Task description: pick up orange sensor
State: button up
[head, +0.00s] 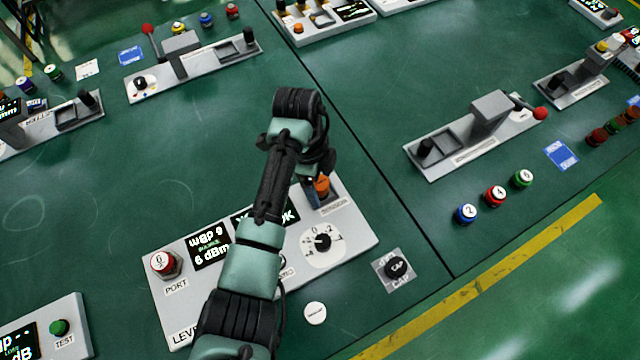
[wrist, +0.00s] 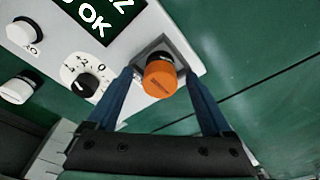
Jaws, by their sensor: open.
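The orange sensor (wrist: 160,80) is a short orange cylinder standing in a grey square holder (wrist: 172,44) at the corner of the white panel. In the head view the sensor (head: 322,186) shows at the panel's upper right, partly hidden by my arm. My gripper (wrist: 165,88) is open, with one blue finger on each side of the sensor in the wrist view. I cannot tell whether either finger touches it. In the head view my gripper (head: 312,192) is mostly hidden by my arm, right at the sensor.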

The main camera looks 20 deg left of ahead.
grip_shut()
jog(key=shift+r, duration=0.1)
